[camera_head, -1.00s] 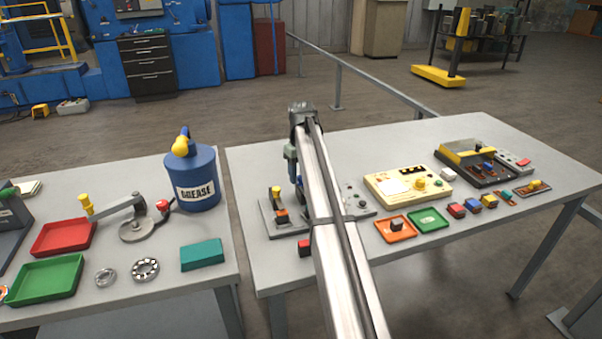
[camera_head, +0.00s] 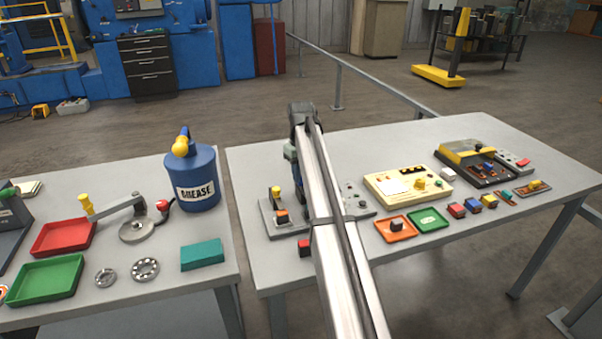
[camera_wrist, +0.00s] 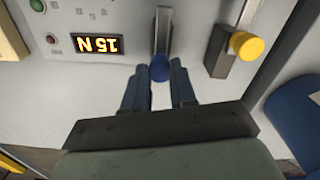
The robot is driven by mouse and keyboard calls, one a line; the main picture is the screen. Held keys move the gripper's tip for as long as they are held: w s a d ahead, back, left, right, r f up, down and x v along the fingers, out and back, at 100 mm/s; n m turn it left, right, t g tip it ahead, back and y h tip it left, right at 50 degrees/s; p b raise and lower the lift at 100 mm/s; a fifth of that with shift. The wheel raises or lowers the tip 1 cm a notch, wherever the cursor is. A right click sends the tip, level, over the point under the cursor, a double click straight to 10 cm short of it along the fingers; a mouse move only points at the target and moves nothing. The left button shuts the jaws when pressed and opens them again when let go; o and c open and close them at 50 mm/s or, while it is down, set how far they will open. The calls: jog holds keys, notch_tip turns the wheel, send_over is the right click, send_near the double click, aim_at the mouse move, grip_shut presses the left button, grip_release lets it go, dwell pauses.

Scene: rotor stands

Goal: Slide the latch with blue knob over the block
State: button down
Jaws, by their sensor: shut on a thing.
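The latch's blue knob (camera_wrist: 160,68) is in the wrist view, at the near end of a metal bar (camera_wrist: 163,32) that runs up the picture. My gripper (camera_wrist: 159,75) has one finger on each side of the knob and is shut on it. In the head view, the grey fixture plate (camera_head: 268,222) lies on the right table, partly hidden behind my arm. The blue knob is hidden there. A dark block with an orange face (camera_head: 282,216) sits on the plate's left part, below a yellow knob (camera_head: 276,191). I cannot tell whether it belongs to the blue-knob latch.
A red block (camera_head: 305,247) lies in front of the plate. A cream control panel (camera_head: 408,187) stands to the right.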

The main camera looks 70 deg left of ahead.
jog(key=shift+d, duration=2.05)
jog(key=c, duration=0.9)
grip_release()
notch_tip(320, 180, up, 14)
jog(key=shift+f, duration=0.15)
